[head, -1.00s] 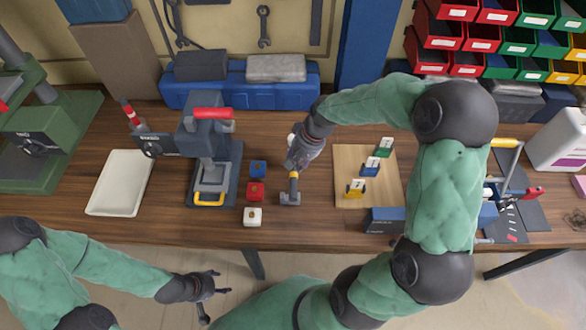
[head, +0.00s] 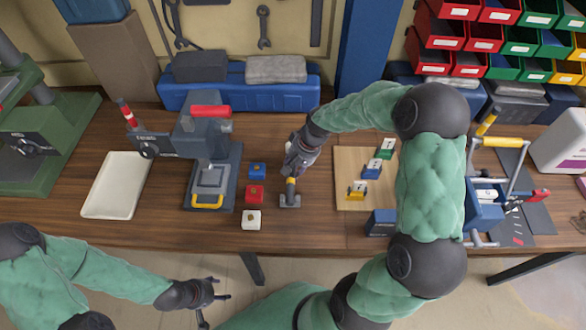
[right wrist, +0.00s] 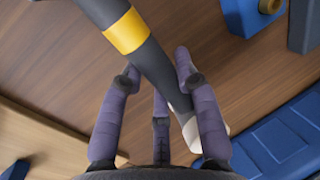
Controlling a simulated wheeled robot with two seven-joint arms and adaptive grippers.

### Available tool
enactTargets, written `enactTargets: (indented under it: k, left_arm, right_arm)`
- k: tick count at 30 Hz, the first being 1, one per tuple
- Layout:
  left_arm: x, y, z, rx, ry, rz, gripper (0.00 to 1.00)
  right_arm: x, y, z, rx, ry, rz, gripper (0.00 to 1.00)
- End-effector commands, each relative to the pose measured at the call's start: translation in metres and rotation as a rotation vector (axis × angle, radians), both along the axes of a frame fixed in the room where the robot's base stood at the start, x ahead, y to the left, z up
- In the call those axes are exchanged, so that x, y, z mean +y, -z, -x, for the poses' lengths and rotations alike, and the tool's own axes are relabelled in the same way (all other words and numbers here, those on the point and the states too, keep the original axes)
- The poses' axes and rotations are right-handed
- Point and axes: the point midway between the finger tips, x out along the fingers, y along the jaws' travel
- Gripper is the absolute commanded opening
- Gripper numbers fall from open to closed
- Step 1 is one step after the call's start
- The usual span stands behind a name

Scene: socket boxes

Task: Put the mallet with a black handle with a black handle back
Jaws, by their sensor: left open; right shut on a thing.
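The mallet (head: 290,199) has a grey head and a dark handle with a yellow band. Its head is at or just above the table, right of the small boxes; I cannot tell if it touches. My right gripper (head: 297,164) is shut on the handle. In the right wrist view the dark handle (right wrist: 152,68) with its yellow band (right wrist: 125,32) runs between the fingers of my right gripper (right wrist: 160,85). The mallet's head is outside that view. My left gripper (head: 212,289) is open and empty, in front of the table's front edge.
Blue (head: 257,170), red (head: 255,193) and white (head: 251,220) boxes stand left of the mallet, beside a press (head: 205,150). A wooden board (head: 350,160) with boxes and cards lies right. A blue toolbox (head: 235,92) stands behind. A white tray (head: 113,186) lies far left.

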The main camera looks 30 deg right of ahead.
Motion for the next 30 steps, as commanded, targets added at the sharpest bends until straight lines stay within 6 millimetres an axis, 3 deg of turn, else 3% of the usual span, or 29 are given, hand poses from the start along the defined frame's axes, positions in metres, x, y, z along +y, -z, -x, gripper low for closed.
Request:
enactTargets:
  k: [1,2,4,17,20,30]
  left_arm:
    - [0.0,0.001,0.0,0.0,0.0,0.0,0.59]
    - [0.0,0.001,0.0,0.0,0.0,0.0,0.59]
    - [0.0,0.001,0.0,0.0,0.0,0.0,0.59]
    - [0.0,-0.002,0.0,0.0,0.0,0.0,0.59]
    - [0.0,-0.006,0.0,0.0,0.0,0.0,0.59]
    - [0.0,-0.029,0.0,0.0,0.0,0.0,0.59]
  right_arm:
    - [0.0,0.002,-0.001,-0.002,0.001,0.001,0.0]
    - [0.0,0.003,0.0,0.001,0.0,0.0,0.35]
    - [0.0,0.002,0.0,0.001,0.0,0.0,0.55]
    - [0.0,-0.004,0.0,0.0,0.0,0.0,0.56]
    - [-0.004,-0.015,0.002,0.0,0.001,0.0,0.56]
    - [-0.022,-0.079,0.013,-0.001,0.002,0.001,0.56]
